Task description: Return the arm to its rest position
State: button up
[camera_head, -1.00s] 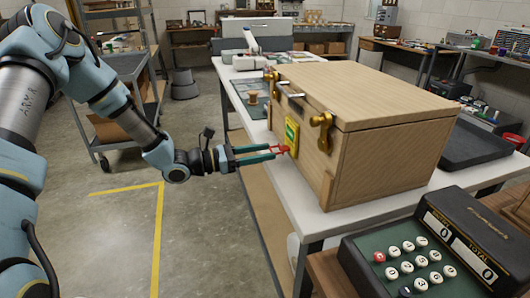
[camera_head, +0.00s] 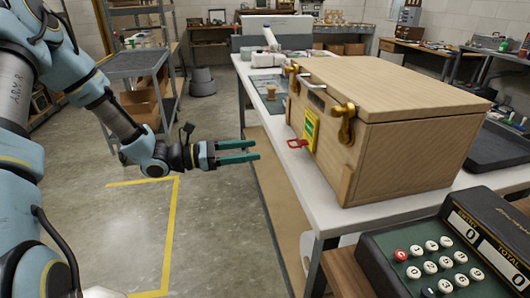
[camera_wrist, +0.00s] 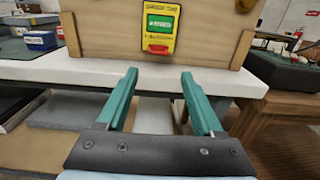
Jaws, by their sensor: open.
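My gripper (camera_head: 257,151) has two teal fingers, spread apart with nothing between them. It hangs in the air left of the white table's edge, clear of the wooden box (camera_head: 420,90). In the wrist view the open fingers (camera_wrist: 160,95) point at the box's front. That face carries a yellow tag holder (camera_head: 310,131) with a green label and a red tab (camera_head: 297,143) at its lower end. The holder also shows in the wrist view (camera_wrist: 174,27). My arm reaches in from the left.
The box stands on a white table (camera_head: 390,208). A grey shelf cart (camera_head: 135,63) stands at the back left. Open concrete floor (camera_head: 225,225) lies below my gripper.

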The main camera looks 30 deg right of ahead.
jog(key=shift+v, duration=1)
jog(key=s+a+f+m+y, duration=0.2)
jog(key=s+a+m+y, duration=0.2)
jog(key=a+m+y, duration=0.4)
jog(key=w+a+r+m+t+y, duration=0.1)
jog(key=a+m+t+y, duration=0.1)
jog(key=a, duration=0.7)
jog(key=w+a+r+m+t+y, duration=0.1)
jog(key=a+r+m+t+y, duration=0.1)
jog(key=a, duration=0.7)
jog(key=w+a+r+m+t+y, duration=0.1)
jog(key=a+m+t+y, duration=0.2)
jog(key=a, duration=0.6)
jog(key=shift+a+r+t+y, duration=0.15)
jog(key=shift+r+t+y, duration=0.3)
jog(key=shift+y, duration=0.35)
